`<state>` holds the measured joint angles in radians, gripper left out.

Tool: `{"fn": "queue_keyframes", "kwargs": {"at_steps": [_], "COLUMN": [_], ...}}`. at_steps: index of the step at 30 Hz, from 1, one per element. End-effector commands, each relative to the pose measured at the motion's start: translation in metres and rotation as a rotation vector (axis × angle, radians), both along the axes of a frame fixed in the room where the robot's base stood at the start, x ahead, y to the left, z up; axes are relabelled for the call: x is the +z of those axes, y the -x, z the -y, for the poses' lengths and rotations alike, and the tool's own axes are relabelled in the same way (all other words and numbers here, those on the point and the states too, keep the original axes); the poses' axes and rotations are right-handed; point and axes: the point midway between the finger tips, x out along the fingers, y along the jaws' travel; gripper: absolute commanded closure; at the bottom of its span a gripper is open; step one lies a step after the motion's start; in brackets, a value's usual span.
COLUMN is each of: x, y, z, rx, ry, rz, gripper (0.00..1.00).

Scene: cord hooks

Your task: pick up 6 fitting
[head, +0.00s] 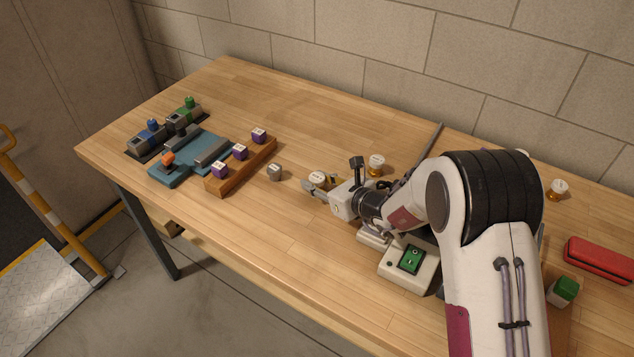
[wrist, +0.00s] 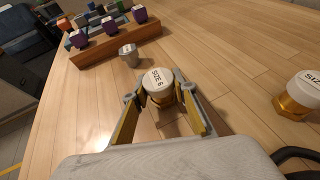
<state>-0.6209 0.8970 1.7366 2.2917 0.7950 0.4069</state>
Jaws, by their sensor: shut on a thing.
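The size 6 fitting (wrist: 159,84) has a white top marked "SIZE 6" and a gold lower part. It stands upright between the fingers of my gripper (wrist: 162,98) in the wrist view, and the fingers are shut on its sides. In the head view the fitting (head: 317,177) shows its pale top at the tips of my gripper (head: 318,185), low over the table. Whether its base touches the wood is hard to tell. Another gold fitting with a white top (head: 376,164) stands behind my gripper; it also shows at the right of the wrist view (wrist: 298,95), its label partly cut off.
A small grey fitting (head: 274,172) stands just left of my gripper. Further left is a wooden rail (head: 243,168) with several purple pieces, then a blue fixture (head: 178,172). The front table area is clear.

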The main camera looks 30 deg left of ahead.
Motion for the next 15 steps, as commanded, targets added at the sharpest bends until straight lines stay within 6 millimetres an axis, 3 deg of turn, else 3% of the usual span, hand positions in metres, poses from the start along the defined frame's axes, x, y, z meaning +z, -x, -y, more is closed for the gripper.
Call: {"fn": "queue_keyframes", "kwargs": {"at_steps": [8, 15], "x": [0.02, 0.051], "y": [0.0, 0.0], "z": [0.0, 0.0], "rx": [0.0, 0.0], "ry": [-0.001, -0.002], "rz": [0.003, 0.004], "gripper": [0.96, 0.96]}}
